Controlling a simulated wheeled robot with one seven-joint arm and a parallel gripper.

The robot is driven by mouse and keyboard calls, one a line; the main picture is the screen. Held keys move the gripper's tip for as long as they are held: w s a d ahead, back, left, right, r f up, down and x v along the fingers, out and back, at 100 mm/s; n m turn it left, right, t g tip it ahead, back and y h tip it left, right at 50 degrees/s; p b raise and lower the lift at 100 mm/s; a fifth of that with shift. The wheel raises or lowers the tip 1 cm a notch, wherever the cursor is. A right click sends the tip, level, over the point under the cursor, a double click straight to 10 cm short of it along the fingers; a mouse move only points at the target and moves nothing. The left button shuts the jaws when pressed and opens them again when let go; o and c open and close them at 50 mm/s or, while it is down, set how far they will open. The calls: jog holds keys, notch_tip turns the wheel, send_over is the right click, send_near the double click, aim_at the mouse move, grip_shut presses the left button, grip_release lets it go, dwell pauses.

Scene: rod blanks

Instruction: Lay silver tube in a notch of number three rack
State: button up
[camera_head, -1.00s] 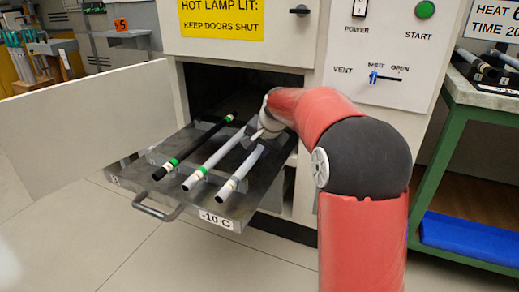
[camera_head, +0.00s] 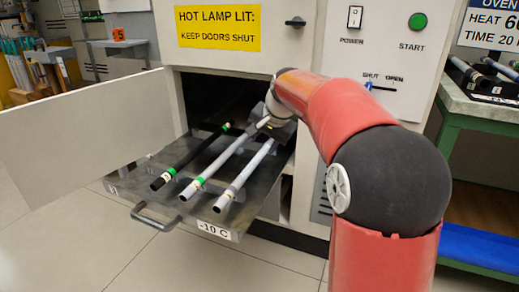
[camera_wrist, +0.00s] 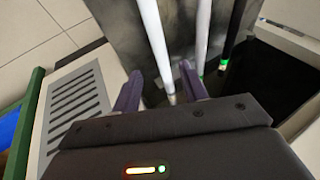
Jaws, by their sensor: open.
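Three tubes lie side by side on a pulled-out metal tray (camera_head: 190,222). On the left is a black tube with a green band (camera_head: 188,160). In the middle is a silver tube with a green band (camera_head: 218,165). My gripper (camera_wrist: 159,90) is open at the tubes' far ends. No rack marked three can be read.
The tray juts from an open chamber, with an open door panel (camera_head: 85,135) to its left and a handle (camera_head: 155,216) in front. A green bench (camera_head: 455,118) at the right carries more tubes.

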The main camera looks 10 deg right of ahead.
jog(key=s+a+r+n, duration=0.1)
jog(key=s+n, duration=0.1)
jog(key=s, duration=0.6)
jog(key=s+r+n, duration=0.2)
jog(key=s, duration=0.7)
jog(key=s+f+n+h, duration=0.1)
jog(key=s+f+n, duration=0.1)
jog(key=s+f, duration=0.45)
jog(key=s+f+n+h, duration=0.1)
jog(key=s+f+n, duration=0.15)
jog(key=s, duration=0.75)
notch_tip(320, 180, up, 7)
jog(key=p, duration=0.7)
jog(key=shift+s+a+m, duration=0.1)
jog(key=shift+m, duration=0.15)
